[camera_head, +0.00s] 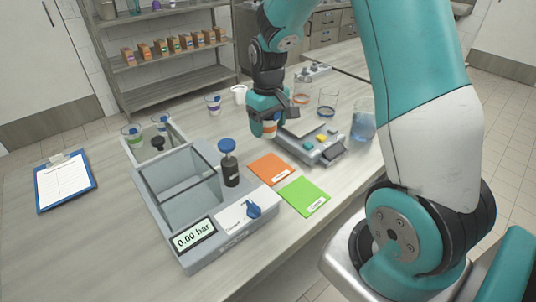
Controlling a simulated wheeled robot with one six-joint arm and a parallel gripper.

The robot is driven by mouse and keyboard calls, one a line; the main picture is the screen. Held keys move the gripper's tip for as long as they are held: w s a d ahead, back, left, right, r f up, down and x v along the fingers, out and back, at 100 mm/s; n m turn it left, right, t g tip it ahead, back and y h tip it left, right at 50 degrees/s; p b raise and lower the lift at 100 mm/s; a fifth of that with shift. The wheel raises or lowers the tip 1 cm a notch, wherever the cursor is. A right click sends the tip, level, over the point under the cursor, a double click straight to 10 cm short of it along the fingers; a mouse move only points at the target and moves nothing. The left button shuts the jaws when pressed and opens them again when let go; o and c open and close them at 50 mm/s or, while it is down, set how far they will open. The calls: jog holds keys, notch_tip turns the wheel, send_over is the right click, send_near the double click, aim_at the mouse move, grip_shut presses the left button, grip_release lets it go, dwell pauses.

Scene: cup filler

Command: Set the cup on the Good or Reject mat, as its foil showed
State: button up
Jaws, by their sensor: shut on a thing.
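My gripper (267,116) is shut on a small white cup with an orange band (269,130). The cup is above the table, behind the orange mat and left of the scale. Its top and foil are mostly hidden by the gripper. The orange mat (268,166) and the green mat (303,194) lie side by side on the table, both bare. Each has a small white label, too small to read; which is Good or Reject cannot be read here.
A grey chamber box (186,240) reading 0.00 bar and a dark bottle (230,165) stand left of the mats. A scale (310,142) and glass beakers (327,103) stand right. Other cups (213,104) and a clipboard (65,182) are on the table.

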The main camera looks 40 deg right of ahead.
aim_at(268, 166)
notch_tip(268, 166, down, 11)
jog(key=shift+r+p, duration=0.15)
jog(key=shift+p, duration=0.15)
jog(key=o, duration=0.9)
jog(key=shift+o, duration=0.2)
notch_tip(268, 166, up, 11)
jog(key=shift+r+b, duration=0.2)
jog(key=shift+b, duration=0.45)
jog(key=s+a+r+n+y, duration=0.1)
jog(key=s+a+r+n, duration=0.1)
jog(key=s+a+r, duration=0.3)
jog(key=s+a+r+n+y, duration=0.1)
jog(key=s+a+r, duration=0.15)
jog(key=a, duration=0.55)
jog(key=s+a+r+n+y, duration=0.1)
jog(key=s+a+r+n, duration=0.1)
jog(key=s+a, duration=0.2)
jog(key=s+a+r+n+y, duration=0.1)
jog(key=s+a, duration=0.4)
jog(key=s, duration=0.6)
jog(key=shift+a+r+n, duration=0.2)
jog(key=shift+r+n, duration=0.2)
jog(key=shift+r, duration=0.45)
